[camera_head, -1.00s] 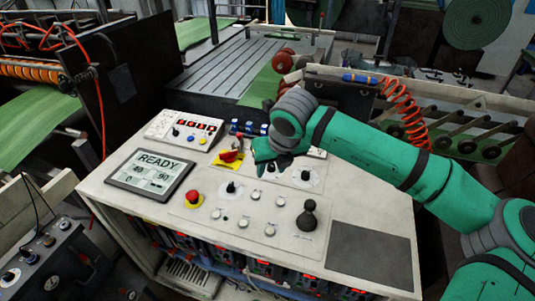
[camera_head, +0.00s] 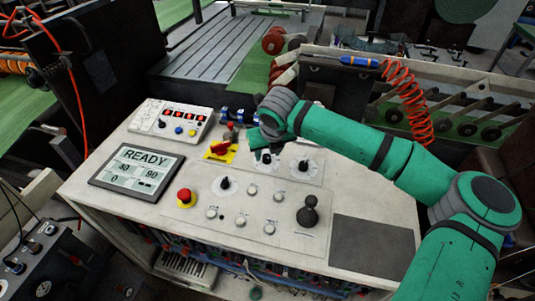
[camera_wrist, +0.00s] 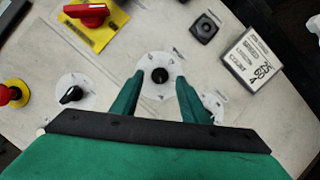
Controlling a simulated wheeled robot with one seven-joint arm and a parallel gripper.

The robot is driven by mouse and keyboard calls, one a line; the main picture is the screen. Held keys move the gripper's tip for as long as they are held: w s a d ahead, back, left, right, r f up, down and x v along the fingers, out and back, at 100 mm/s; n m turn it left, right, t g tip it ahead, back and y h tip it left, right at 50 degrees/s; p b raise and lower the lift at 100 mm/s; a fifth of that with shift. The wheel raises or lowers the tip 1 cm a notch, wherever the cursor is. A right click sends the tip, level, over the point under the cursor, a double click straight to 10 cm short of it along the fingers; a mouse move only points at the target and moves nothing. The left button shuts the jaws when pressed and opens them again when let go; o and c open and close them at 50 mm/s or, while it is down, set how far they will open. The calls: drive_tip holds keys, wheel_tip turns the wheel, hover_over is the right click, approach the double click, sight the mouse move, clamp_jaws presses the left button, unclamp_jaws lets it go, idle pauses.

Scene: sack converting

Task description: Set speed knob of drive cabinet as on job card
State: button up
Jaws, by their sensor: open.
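The drive cabinet (camera_head: 165,205) has a pale sloping top with a READY screen (camera_head: 137,170), whose small figures look like 30, 90 and 0. I cannot read which is the speed knob. My gripper (camera_head: 264,153) is open over the middle dial. In the wrist view its fingers (camera_wrist: 159,77) stand either side of the middle knob; contact cannot be told. A job card (camera_wrist: 250,60) shows 25, 60 and probably A.
A red emergency button (camera_head: 185,195) and a red switch on a yellow plate (camera_head: 220,150) lie left of my gripper. A black joystick (camera_head: 308,214) and several white buttons stand in front. A keypad box (camera_head: 172,120) is behind the screen.

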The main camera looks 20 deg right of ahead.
sight(267, 158)
drive_tip(key=shift+x, duration=1.1)
clamp_jaws()
drive_tip(key=shift+n, duration=0.3)
